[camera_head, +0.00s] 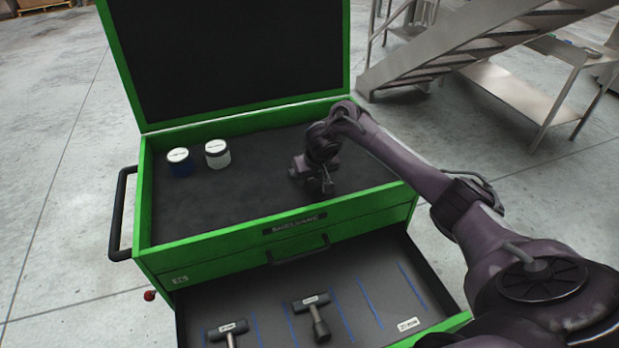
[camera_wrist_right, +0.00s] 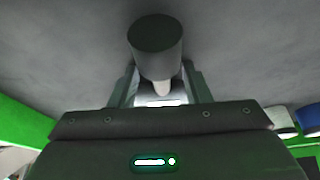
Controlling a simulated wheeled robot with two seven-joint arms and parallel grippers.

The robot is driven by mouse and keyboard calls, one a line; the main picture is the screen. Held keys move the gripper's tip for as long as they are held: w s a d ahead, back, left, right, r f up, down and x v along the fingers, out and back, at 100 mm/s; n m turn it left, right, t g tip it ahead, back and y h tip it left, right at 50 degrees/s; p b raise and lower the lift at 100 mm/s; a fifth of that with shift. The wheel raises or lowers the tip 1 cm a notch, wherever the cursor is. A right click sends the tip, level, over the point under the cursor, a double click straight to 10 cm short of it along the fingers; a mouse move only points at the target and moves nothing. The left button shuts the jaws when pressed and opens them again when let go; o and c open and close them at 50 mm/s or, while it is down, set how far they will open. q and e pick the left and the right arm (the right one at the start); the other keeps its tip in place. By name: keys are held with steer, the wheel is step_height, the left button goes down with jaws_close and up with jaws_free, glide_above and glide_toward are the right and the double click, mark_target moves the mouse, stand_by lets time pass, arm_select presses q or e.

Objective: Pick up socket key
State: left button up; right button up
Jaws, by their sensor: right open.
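My right gripper (camera_head: 325,186) is low over the dark top tray of the green tool chest, right of its middle. In the right wrist view the gripper (camera_wrist_right: 160,88) is open, with one finger on each side of a dark cylinder (camera_wrist_right: 155,48) with a pale stem. This may be the socket key's end; most of it is hidden, and I cannot tell whether the fingers touch it. Two T-shaped tools with white labels, a left one (camera_head: 228,328) and a middle one (camera_head: 312,304), lie in the open drawer. My left gripper is not in view.
The raised lid (camera_head: 230,60) stands behind. The drawer (camera_head: 385,270) has blue dividing lines and an empty labelled space at right. Metal stairs (camera_head: 470,45) stand behind right.

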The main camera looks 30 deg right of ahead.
steer(key=c, duration=0.8)
steer(key=shift+c, duration=0.4)
steer(key=shift+r, duration=0.15)
